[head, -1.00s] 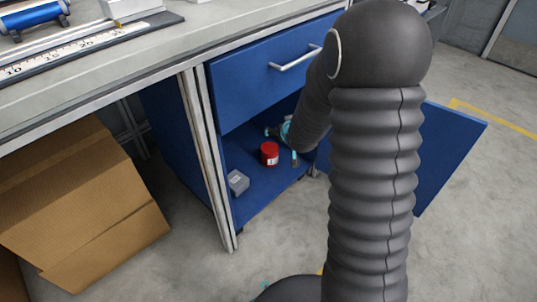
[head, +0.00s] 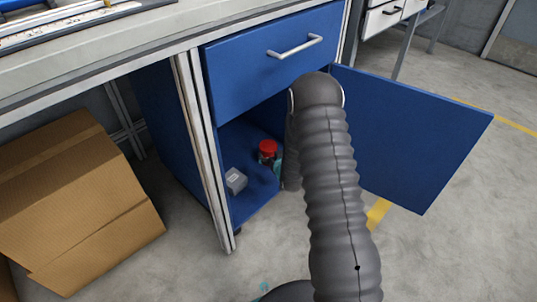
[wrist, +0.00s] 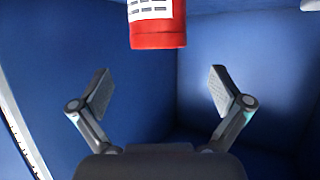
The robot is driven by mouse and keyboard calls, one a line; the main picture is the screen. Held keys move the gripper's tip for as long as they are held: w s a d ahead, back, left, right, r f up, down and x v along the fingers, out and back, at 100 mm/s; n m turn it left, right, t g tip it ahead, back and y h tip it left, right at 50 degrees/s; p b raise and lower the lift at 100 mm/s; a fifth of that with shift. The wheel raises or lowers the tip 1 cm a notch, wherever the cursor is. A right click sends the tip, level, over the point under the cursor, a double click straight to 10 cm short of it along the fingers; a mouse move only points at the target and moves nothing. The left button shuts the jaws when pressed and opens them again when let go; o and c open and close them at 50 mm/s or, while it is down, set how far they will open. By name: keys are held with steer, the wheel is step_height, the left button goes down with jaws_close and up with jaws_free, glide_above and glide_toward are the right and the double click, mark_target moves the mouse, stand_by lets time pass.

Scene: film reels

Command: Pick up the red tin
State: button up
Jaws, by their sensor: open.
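The red tin (head: 267,148) stands on the floor of the open blue cabinet, towards the back. In the wrist view the tin (wrist: 157,30) shows at the top middle, with a red end and a white printed label; its upper part is cut off by the frame. My gripper (wrist: 160,92) is open and empty, its two fingers spread wide. The tin is beyond the fingertips, roughly centred between them, and not touched. In the head view my arm hides most of the gripper, at the tin's right.
A small grey box (head: 236,180) sits near the cabinet's left front edge. A blue drawer (head: 275,62) closes the space above. The open blue door (head: 425,150) stands at the right. A cardboard box (head: 80,200) is on the floor at left.

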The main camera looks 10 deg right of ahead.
mark_target(270, 149)
steer(key=x, duration=0.4)
steer(key=shift+s, duration=0.1)
steer(key=shift+f+b+x, duration=0.15)
steer(key=shift+b+x, duration=0.15)
steer(key=shift+x, duration=1)
steer(key=shift+f+b+x, duration=0.15)
steer(key=shift+b+x, duration=0.1)
steer(key=shift+x, duration=1.05)
steer(key=shift+s+d, duration=0.1)
steer(key=c, duration=1.2)
steer(key=shift+r, duration=0.1)
steer(key=shift+c, duration=0.2)
